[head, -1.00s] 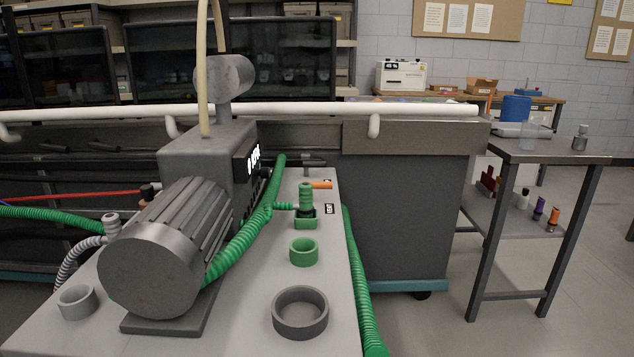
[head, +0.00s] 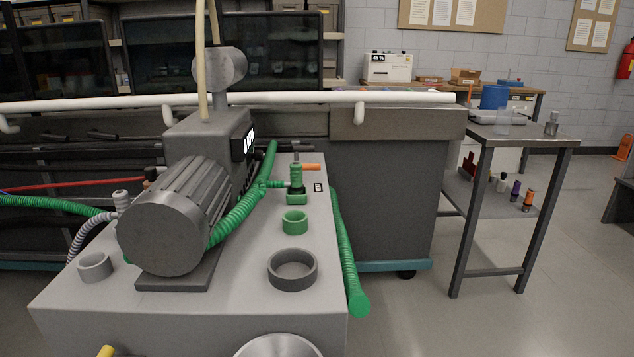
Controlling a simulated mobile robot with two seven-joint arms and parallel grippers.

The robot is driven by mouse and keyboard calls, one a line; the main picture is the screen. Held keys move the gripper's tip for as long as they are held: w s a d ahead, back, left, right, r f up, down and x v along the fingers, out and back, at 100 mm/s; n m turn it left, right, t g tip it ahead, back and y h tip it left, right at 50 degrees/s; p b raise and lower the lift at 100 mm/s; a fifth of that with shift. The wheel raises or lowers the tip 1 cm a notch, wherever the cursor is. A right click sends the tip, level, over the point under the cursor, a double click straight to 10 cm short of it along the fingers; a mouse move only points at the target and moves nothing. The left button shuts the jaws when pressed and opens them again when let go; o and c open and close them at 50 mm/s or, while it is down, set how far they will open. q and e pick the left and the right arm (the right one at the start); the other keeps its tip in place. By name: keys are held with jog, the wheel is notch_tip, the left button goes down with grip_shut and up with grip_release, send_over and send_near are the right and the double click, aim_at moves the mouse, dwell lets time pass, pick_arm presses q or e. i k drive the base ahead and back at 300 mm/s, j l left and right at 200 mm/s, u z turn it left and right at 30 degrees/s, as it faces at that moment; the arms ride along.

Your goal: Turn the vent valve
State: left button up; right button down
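The vent valve (head: 296,178) is a small green upright fitting with an orange lever (head: 311,167) pointing right. It stands near the far right edge of the grey pump bench (head: 235,300). A small dark label (head: 318,187) with unreadable print sits beside it. A green ribbed hose (head: 240,213) joins it from the left. Neither of my grippers is in the head view, and nothing touches the valve.
The grey motor pump (head: 165,230) stands left of the valve. A green cup (head: 294,222) and a grey ring (head: 292,268) sit in front of it. A white rail (head: 260,98) crosses behind. A round metal thing (head: 280,347) and a yellow piece (head: 105,352) show at the bottom edge.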

aim_at(314, 165)
jog(key=k, duration=0.35)
jog(key=u, duration=2.1)
jog(key=k+l, duration=0.1)
jog(key=l, duration=0.3)
jog(key=k+l, duration=0.15)
jog(key=l, duration=0.3)
jog(key=k+l, duration=0.1)
jog(key=l, duration=0.3)
jog(key=k+l, duration=0.1)
jog(key=l, duration=0.35)
jog(key=k+l, duration=0.15)
jog(key=l, duration=0.25)
jog(key=k+l, duration=0.1)
jog(key=l, duration=0.35)
